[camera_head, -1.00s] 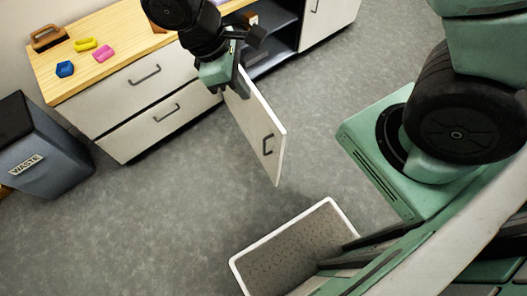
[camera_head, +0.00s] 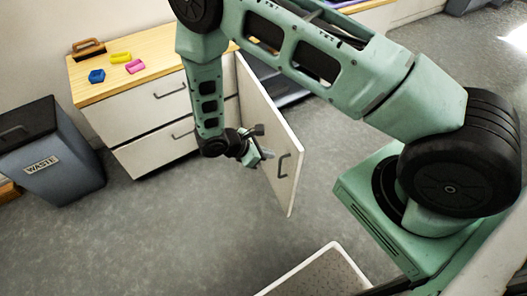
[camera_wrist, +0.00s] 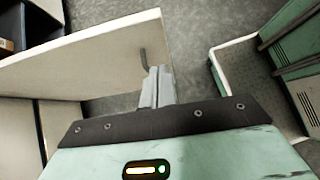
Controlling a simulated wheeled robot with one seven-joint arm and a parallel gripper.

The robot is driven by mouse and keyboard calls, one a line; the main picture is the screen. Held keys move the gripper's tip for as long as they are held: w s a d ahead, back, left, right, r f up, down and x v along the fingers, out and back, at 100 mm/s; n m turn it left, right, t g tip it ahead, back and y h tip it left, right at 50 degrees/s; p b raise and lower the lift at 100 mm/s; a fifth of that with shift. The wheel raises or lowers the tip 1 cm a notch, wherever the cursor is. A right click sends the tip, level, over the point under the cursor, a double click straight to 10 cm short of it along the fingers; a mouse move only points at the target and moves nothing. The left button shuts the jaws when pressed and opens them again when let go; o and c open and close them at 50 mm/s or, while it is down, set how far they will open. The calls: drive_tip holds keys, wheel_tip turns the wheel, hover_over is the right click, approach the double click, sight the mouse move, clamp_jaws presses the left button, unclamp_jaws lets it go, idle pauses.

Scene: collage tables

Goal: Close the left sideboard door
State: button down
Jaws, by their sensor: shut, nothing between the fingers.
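The left sideboard door (camera_head: 272,140) stands swung open, sticking out from the white sideboard (camera_head: 150,117) with a wooden top. Its dark handle (camera_head: 283,165) is on the face toward the left. My gripper (camera_head: 264,155) is shut and empty, beside that face, close to the handle. In the wrist view the door (camera_wrist: 85,58) crosses the upper left, and its handle (camera_wrist: 144,58) is just beyond my shut fingertips (camera_wrist: 158,72). I cannot tell whether they touch the door. My arm hides part of the sideboard.
A grey waste bin (camera_head: 50,155) stands left of the sideboard. Blue (camera_head: 97,76), yellow (camera_head: 121,57) and pink (camera_head: 135,66) items and a brown-handled object (camera_head: 89,47) lie on top. A white-rimmed tray (camera_head: 335,250) is at the bottom. The floor left of the door is clear.

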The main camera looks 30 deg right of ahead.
sight(297, 155)
drive_tip(key=shift+s+d+f+p, duration=0.25)
drive_tip(key=shift+d+f, duration=0.4)
drive_tip(key=shift+d, duration=0.7)
drive_tip(key=shift+s+d+f+p, duration=0.2)
drive_tip(key=shift+d+f, duration=0.4)
drive_tip(key=shift+d, duration=0.7)
drive_tip(key=shift+s+d+f+p, duration=0.2)
drive_tip(key=shift+d+f, duration=0.45)
drive_tip(key=shift+d, duration=0.7)
